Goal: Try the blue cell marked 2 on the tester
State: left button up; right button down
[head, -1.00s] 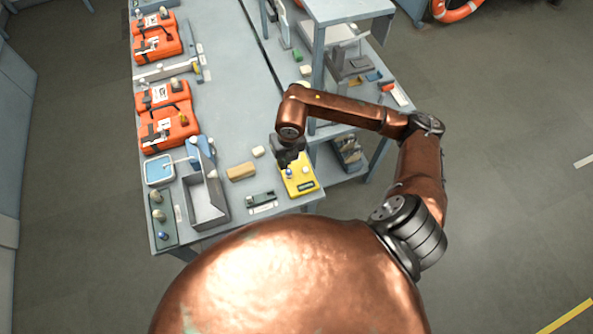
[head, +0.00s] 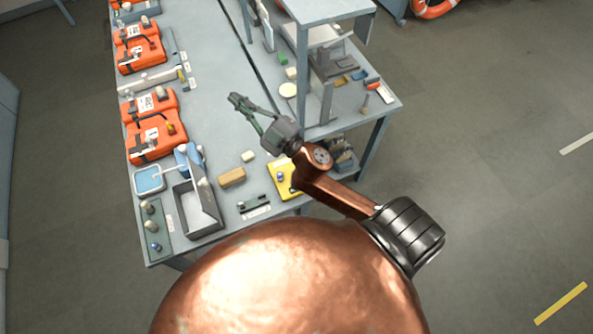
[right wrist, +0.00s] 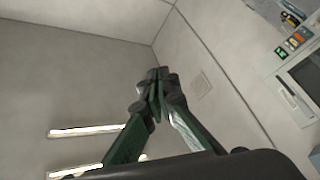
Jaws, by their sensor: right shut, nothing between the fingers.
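The yellow tester (head: 280,190) lies near the front right corner of the bench, partly hidden by my right arm. A small blue piece with a pale top (head: 281,177) stands on it; I cannot read a mark on it. Another small blue item (head: 157,246) stands at the front end of a dark green strip (head: 164,238) at the bench's left edge. My right gripper (head: 236,99) is raised beyond the tester, shut and empty, pointing to the back left. Its closed fingertips (right wrist: 157,76) also show in the right wrist view, against bare wall. My left gripper is out of view.
An open grey box (head: 201,224), a tan block (head: 232,177) and a small dark holder (head: 254,203) stand left of the tester. Orange cases (head: 152,137) line the left side. A shelf unit (head: 302,80) rises at the right. The middle bench is fairly clear.

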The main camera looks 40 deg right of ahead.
jog(key=s+d+f+m+g+h, duration=0.2)
jog(key=d+f+m+g+h, duration=0.2)
jog(key=d+f+m+h, duration=0.65)
jog(key=s+d+f+g+y, duration=0.1)
jog(key=s+d+f+g, duration=0.25)
jog(key=f, duration=0.45)
jog(key=s+d+f+g+y, duration=0.1)
jog(key=s+d+f+g, duration=0.2)
jog(key=f, duration=0.5)
jog(key=s+a+f+m+g+y, duration=0.1)
jog(key=s+f+g, duration=0.2)
jog(key=s+f, duration=0.4)
jog(key=s+a+f+g, duration=0.2)
jog(key=s+f+g, duration=0.1)
jog(key=s+f, duration=0.4)
jog(key=s+a+f+g+y+b, duration=0.1)
jog(key=s+f+b, duration=0.15)
jog(key=f, duration=1.45)
jog(key=s+a+f+g+b, duration=0.15)
jog(key=s+f, duration=0.25)
jog(key=f, duration=1.2)
jog(key=s+f+b, duration=0.4)
jog(key=s+f, duration=1.5)
jog(key=f, duration=0.1)
jog(key=shift+s+d+n+g, duration=0.15)
jog(key=shift+d+n+g, duration=0.2)
jog(key=shift+n, duration=0.1)
